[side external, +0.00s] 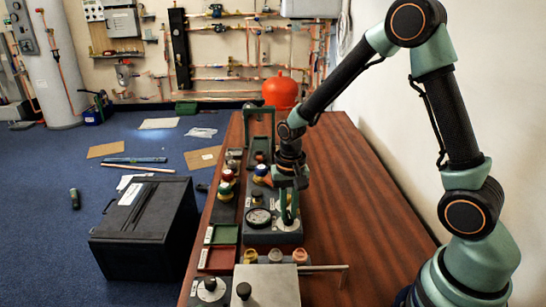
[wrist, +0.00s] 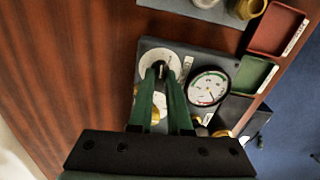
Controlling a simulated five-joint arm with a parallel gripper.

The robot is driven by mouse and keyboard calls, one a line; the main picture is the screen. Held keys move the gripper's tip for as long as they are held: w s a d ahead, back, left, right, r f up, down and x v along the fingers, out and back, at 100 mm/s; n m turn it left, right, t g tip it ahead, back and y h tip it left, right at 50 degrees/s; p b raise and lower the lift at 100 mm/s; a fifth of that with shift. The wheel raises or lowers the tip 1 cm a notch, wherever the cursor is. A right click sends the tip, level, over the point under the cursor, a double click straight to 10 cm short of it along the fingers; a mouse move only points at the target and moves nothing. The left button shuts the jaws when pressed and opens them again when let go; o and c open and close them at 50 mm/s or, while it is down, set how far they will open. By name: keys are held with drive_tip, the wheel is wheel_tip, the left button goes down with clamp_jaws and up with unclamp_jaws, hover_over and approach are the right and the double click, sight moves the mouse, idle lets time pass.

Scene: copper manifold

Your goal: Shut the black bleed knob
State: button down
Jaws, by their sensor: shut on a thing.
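My gripper (side external: 288,219) points down over the grey manifold block (side external: 262,238) beside a round pressure gauge (side external: 258,218). In the wrist view, its two green fingers (wrist: 160,72) close together over a round white dial plate (wrist: 174,62). They are shut on the black bleed knob (wrist: 159,67) at the middle of that plate. The fingers hide most of the knob, so its turned position cannot be read. The gauge (wrist: 208,87), with a white face and black rim, sits just right of the fingers.
Green (side external: 225,234) and red (side external: 217,259) trays lie left of the block. A steel-grey box (side external: 266,286) with a rod stands at the front, and another black knob (side external: 210,284) is at the front left. Brass fittings line the block's near side. The wooden table (side external: 350,200) is clear on the right.

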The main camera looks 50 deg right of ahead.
drive_tip(key=n, duration=0.8)
drive_tip(key=shift+n, duration=0.4)
drive_tip(key=n, duration=0.4)
drive_tip(key=shift+n, duration=1.9)
drive_tip(key=shift+r, duration=0.1)
drive_tip(key=c, duration=0.9)
unclamp_jaws()
drive_tip(key=shift+o, duration=0.2)
